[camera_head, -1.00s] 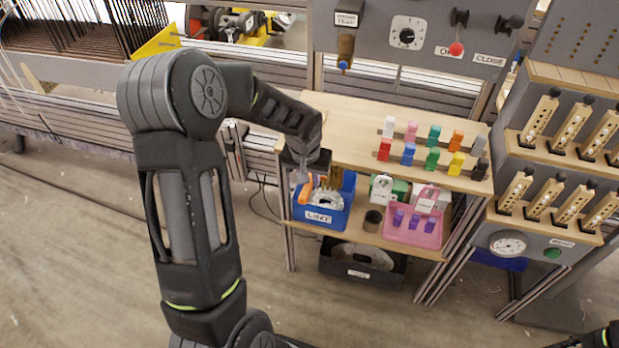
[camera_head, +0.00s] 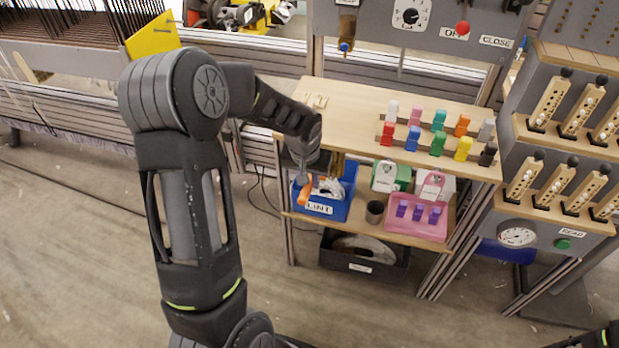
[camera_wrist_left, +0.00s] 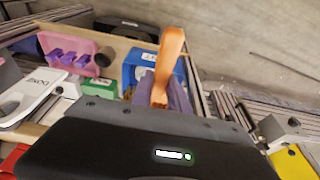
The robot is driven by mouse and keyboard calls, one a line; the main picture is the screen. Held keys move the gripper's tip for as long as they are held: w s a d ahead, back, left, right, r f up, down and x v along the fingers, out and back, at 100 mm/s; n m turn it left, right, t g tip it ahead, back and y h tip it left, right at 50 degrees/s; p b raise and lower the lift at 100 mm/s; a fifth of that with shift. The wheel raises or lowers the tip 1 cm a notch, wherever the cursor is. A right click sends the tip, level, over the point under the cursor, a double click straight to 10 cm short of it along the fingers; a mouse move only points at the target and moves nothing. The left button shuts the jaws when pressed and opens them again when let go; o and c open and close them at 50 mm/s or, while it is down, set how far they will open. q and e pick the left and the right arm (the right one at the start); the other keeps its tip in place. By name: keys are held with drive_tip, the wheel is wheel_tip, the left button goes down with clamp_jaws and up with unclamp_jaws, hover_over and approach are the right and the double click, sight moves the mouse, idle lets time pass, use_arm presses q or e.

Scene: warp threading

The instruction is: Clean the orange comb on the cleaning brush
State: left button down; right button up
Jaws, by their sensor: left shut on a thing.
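My left gripper (camera_head: 300,172) is shut on the orange comb (camera_head: 305,192) and holds it in front of the left end of the lower shelf. The comb hangs down over the left part of the blue lint bin (camera_head: 340,207). In the left wrist view the comb (camera_wrist_left: 168,58) sticks out past the fingers, with the blue bin (camera_wrist_left: 138,60) behind it. I cannot tell whether the comb touches anything. I cannot clearly make out the cleaning brush; a brown upright piece (camera_head: 337,165) stands at the back of the bin, partly hidden by my arm. My right gripper is not in view.
The wooden worktop (camera_head: 350,110) above carries rows of coloured pegs. Right of the bin are a dark cup (camera_head: 375,211) and a pink tray (camera_head: 415,230) with purple pieces. A black bin (camera_head: 358,262) is below. Open floor lies in front.

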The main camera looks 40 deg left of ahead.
use_arm(q)
drive_tip(key=shift+f, duration=0.1)
drive_tip(key=b+x, duration=0.3)
drive_tip(key=shift+s+d+f, duration=0.15)
drive_tip(key=shift+s+f, duration=0.05)
drive_tip(key=shift+s, duration=0.05)
drive_tip(key=shift+r, duration=0.2)
drive_tip(key=shift+w+p+v, duration=0.2)
drive_tip(key=shift+p+v, duration=0.35)
drive_tip(key=shift+v, duration=0.25)
drive_tip(key=shift+w+p+v, duration=0.15)
drive_tip(key=shift+p+v, duration=0.4)
drive_tip(key=shift+v, duration=0.2)
drive_tip(key=shift+r, duration=0.1)
drive_tip(key=shift+w+a+r+p, duration=0.1)
drive_tip(key=shift+a+r+p, duration=0.1)
drive_tip(key=shift+r+p, duration=1.25)
drive_tip(key=shift+r+b, duration=0.35)
